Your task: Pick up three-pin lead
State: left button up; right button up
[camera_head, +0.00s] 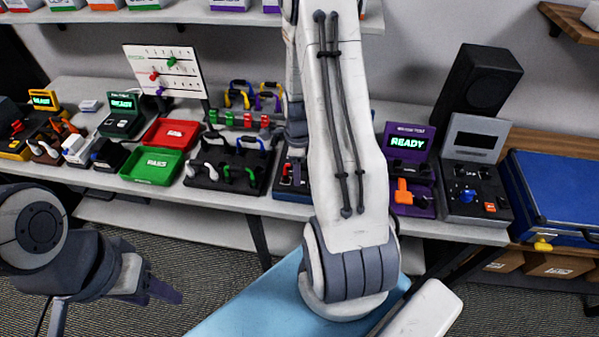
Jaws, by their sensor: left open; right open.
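I cannot tell which lead is the three-pin lead. Several leads with coloured handles lie on a black rack (225,183) in the middle of the bench, among them white, black, blue and green ones. Yellow and purple looped leads (253,96) stand behind it. My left gripper (151,271) is open and empty at the lower left, in front of and below the bench, apart from everything. My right arm fills the middle of the view and hides part of the bench; its gripper fingers do not show.
A red tray (171,132) and a green tray (152,166) stand left of the rack. A purple tester (408,143), a grey tester (474,170) and a blue case (556,195) are to the right. A pegboard (165,70) stands behind. A blue surface (245,305) is below.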

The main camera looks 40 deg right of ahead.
jog(key=shift+f, duration=1.2)
grip_shut()
jog(key=shift+r, duration=0.45)
notch_tip(320, 180, up, 3)
jog(key=shift+w+r+b, duration=0.1)
jog(key=shift+b, duration=0.55)
jog(key=s+d+r, duration=0.8)
jog(key=r, duration=0.2)
jog(key=shift+s+p, duration=0.3)
jog(key=shift+s, duration=0.1)
